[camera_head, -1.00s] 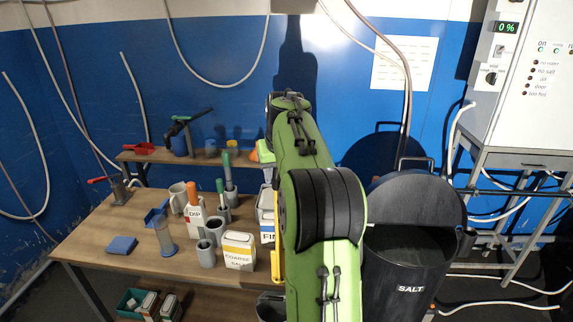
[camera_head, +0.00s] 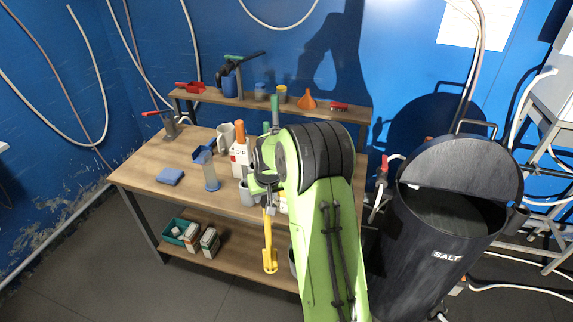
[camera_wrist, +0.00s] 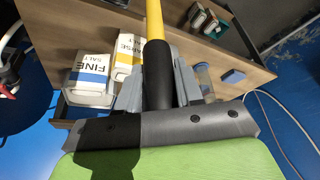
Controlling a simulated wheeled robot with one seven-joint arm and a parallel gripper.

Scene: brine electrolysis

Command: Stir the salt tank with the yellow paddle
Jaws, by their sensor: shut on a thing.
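The salt tank (camera_head: 425,270) is a tall dark cylinder labelled SALT at the right in the head view. Its round lid (camera_head: 462,172) is tilted up at the back, leaving the top open. The yellow paddle (camera_head: 268,240) hangs about upright in front of the workbench, left of the tank and outside it. My gripper (camera_wrist: 158,85) is shut on the paddle's black grip in the wrist view, with a grey finger on each side. The yellow shaft (camera_wrist: 154,18) runs on beyond the fingers. In the head view my arm partly hides the gripper.
The wooden workbench (camera_head: 140,178) holds a blue sponge (camera_head: 170,176), a clear cylinder (camera_head: 210,172) and cups. FINE salt (camera_wrist: 90,76) and COARSE salt (camera_wrist: 128,52) boxes show in the wrist view. An orange funnel (camera_head: 306,101) stands on the back shelf. Floor at front left is clear.

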